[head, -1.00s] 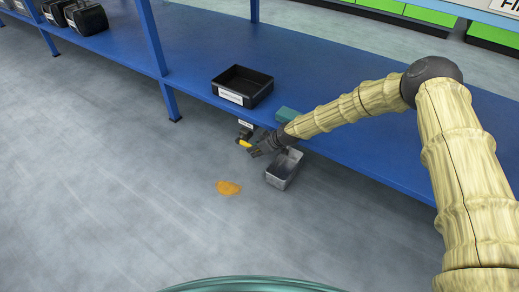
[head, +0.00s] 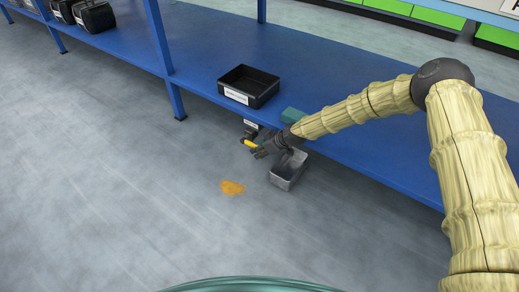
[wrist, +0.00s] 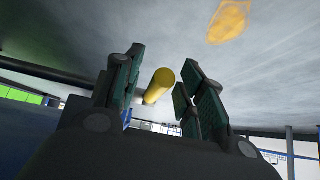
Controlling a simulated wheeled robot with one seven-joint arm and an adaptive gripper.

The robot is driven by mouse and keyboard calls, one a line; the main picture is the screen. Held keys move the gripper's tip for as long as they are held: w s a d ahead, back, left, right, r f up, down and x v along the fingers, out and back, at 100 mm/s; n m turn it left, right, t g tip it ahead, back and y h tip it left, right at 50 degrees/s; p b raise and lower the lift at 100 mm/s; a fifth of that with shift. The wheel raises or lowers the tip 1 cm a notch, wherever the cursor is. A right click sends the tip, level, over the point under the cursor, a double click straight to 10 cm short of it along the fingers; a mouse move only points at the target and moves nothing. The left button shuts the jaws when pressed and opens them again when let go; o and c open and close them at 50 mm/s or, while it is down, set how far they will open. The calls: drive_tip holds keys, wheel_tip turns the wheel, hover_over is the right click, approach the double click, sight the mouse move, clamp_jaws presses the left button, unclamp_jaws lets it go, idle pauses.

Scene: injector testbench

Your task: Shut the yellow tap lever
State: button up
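The yellow tap lever (head: 251,143) sticks out below the front edge of the blue bench, near a small white label. In the wrist view the lever (wrist: 158,86) is a yellow rod with its round end towards me, between my two fingers. My gripper (head: 259,152) is right beside the lever in the head view. In the wrist view my gripper (wrist: 164,62) is open, with a gap visible on at least the right side of the lever. I cannot tell whether the left finger touches it. The tap body is mostly hidden.
A grey metal bin (head: 288,170) is just below my gripper. An orange spill (head: 232,187) is on the floor, which is otherwise clear in front.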

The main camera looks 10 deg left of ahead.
drive_tip(key=v, duration=0.7)
idle(0.5)
